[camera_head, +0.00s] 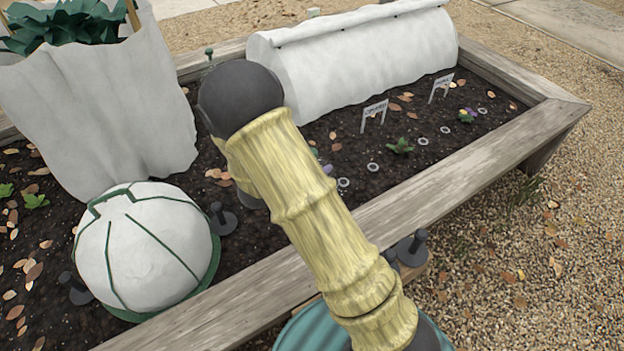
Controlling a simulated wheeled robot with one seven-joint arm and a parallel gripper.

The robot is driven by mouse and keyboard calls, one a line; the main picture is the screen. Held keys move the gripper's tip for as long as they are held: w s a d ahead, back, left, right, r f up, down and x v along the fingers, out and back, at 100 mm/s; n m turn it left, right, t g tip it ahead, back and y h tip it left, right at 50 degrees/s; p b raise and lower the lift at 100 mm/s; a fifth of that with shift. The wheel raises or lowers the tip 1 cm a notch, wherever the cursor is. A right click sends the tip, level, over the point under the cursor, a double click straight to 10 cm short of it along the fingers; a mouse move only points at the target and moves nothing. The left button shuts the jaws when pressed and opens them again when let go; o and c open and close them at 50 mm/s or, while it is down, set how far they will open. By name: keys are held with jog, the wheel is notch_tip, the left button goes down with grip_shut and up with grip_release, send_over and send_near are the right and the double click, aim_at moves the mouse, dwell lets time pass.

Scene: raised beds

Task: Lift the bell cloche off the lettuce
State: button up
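The bell cloche (150,250) is a white dome with green ribs, a green strap-like handle over its top and a green rim. It sits on the soil at the lower left of the bed. Any lettuce under it is hidden. My yellow-sleeved arm crosses the middle of the view, with a dark round joint at its upper end, to the right of the cloche and apart from it. My gripper does not show; I cannot tell its opening.
Dark pegs (221,219) and (75,289) stand close beside the cloche. A tall white fabric wrap (100,105) around a leafy plant rises behind it. A white row tunnel (355,60) lies at the back. The bed's wooden edge (480,165) runs along the front; gravel lies beyond.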

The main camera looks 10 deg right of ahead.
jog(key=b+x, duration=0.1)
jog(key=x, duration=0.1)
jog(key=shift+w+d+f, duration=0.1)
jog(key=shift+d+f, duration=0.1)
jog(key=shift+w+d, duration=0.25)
